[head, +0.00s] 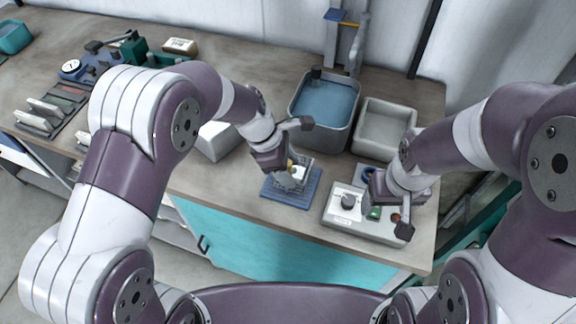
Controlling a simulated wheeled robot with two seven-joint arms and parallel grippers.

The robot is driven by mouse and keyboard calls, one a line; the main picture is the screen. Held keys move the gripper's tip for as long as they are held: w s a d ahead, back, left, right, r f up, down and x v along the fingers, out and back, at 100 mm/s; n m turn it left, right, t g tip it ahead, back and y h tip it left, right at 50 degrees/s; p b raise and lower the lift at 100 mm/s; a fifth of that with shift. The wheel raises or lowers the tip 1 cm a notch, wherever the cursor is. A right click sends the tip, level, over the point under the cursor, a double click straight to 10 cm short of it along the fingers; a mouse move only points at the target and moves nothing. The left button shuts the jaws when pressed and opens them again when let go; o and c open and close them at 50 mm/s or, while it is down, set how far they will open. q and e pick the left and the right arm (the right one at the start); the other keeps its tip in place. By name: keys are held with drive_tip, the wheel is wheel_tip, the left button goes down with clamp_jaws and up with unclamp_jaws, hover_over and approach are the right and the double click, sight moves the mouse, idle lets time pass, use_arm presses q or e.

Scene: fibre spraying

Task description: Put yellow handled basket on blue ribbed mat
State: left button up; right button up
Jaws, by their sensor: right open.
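The yellow handled basket (297,177) is a small grey basket in the middle of the head view. Only a bit of its yellow handle shows beside the gripper. It is over the blue ribbed mat (275,192) and looks to rest on it, though contact is partly hidden. My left gripper (288,163) is right at the basket's handle; its fingers are hidden, so whether it grips the handle is unclear. My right gripper (378,201) is open above the grey control box, away from the basket.
The grey control box (336,222) with a black knob, green and red buttons stands right of the mat. Behind are a tub of blue liquid (325,100) and an empty light grey tub (384,128). A white container (216,142) stands left. The counter's front edge is close to the mat.

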use_arm(q)
drive_tip(key=shift+r, duration=0.1)
drive_tip(key=p+v, duration=0.1)
drive_tip(key=v, duration=1.1)
drive_tip(key=s+a+f+m+t+y, duration=0.1)
drive_tip(key=s+a+f+m+y, duration=0.3)
drive_tip(key=s+a+m, duration=0.7)
drive_tip(key=a+f+m, duration=0.1)
drive_tip(key=m, duration=0.5)
drive_tip(key=shift+s+a+m+t, duration=0.3)
drive_tip(key=shift+s+a+m, duration=0.05)
drive_tip(key=shift+a+m, duration=0.05)
drive_tip(key=shift+f, duration=0.1)
idle(0.4)
